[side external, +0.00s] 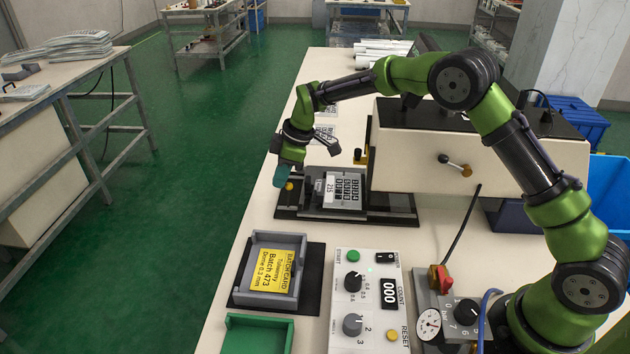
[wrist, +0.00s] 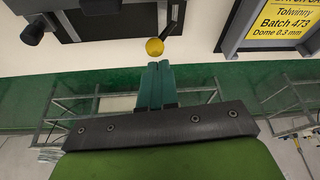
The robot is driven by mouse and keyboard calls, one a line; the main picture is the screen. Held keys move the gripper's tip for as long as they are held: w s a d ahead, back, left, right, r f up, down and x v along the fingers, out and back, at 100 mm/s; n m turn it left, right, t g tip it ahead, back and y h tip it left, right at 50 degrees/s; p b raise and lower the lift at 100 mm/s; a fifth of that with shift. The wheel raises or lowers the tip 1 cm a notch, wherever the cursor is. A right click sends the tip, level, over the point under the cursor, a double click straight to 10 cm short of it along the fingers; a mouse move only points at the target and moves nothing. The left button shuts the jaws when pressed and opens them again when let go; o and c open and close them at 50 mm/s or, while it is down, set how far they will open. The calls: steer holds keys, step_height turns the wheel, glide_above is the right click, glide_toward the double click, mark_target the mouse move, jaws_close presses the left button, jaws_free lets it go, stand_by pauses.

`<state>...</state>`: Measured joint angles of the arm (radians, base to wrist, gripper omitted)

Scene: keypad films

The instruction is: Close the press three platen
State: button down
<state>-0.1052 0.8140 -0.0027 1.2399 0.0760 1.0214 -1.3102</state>
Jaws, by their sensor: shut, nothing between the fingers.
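The press is a cream housing (side external: 425,150) with a black top, standing behind a dark base. A grey fixture plate (side external: 344,190) with a printed keypad film lies on that base in front of the housing. I cannot tell for sure which part is the platen. A yellow ball knob (side external: 289,186) sits at the left end of the base. My gripper (side external: 280,176) has teal fingers, pointing down beside this knob. In the wrist view, the closed fingertips (wrist: 160,66) are just short of the yellow knob (wrist: 154,47); whether they touch is unclear.
A grey tray (side external: 245,256) with a yellow batch card stands in front, with a green tray (side external: 230,340) nearer. A control box (side external: 342,300) with dials and a counter reading 000 is to its right. A lever (side external: 455,165) sticks out of the housing. The floor lies left of the bench.

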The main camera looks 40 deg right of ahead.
mark_target(300, 203)
steer(key=shift+d, duration=0.15)
steer(key=shift+s+d, duration=1.4)
steer(key=shift+s, duration=0.05)
